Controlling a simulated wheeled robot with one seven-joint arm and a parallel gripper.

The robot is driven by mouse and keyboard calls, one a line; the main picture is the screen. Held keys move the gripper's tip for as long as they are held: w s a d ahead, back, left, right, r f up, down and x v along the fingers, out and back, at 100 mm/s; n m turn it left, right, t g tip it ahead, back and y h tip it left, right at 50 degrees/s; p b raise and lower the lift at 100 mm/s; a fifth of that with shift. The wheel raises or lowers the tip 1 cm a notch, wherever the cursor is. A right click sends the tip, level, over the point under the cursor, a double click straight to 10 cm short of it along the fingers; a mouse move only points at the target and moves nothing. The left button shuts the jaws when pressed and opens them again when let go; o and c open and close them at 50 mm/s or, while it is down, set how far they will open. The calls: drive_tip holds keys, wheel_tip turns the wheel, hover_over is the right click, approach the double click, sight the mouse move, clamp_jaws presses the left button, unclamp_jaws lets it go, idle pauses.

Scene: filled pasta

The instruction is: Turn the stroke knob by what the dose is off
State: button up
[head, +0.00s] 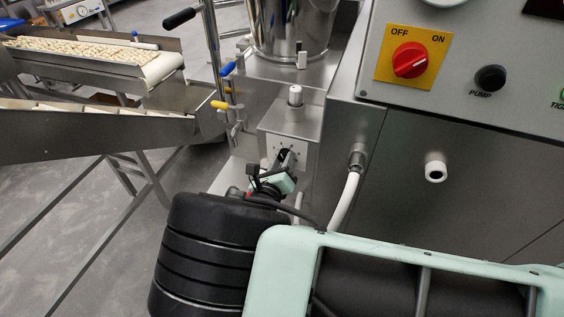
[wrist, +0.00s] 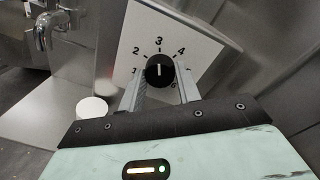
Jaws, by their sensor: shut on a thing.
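The stroke knob (wrist: 160,69) is round and black with a white pointer line. It sits on a white dial plate (wrist: 143,31) printed with numbers; 1, 2, 3, 4 and 6 show, and a finger seems to cover 5. The pointer stands straight up, at about 3. My gripper (wrist: 161,79) has one finger on each side of the knob and is shut on it. In the head view my gripper (head: 287,160) is at the dial on the front of the steel box (head: 278,121), covering most of the knob. No dose reading is legible.
A control panel at the upper right carries a red OFF/ON switch (head: 409,61) and a black PUMP knob (head: 490,78). A white hose (head: 344,203) hangs right of the dial. A yellow-handled valve (head: 222,105) and a conveyor (head: 165,68) with pasta stand left.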

idle(0.3)
drive_tip(key=o, duration=1)
drive_tip(key=b+v, duration=0.4)
drive_tip(key=v, duration=1.3)
drive_tip(key=shift+s+a+r, duration=0.1)
drive_tip(key=shift+s+a, duration=0.05)
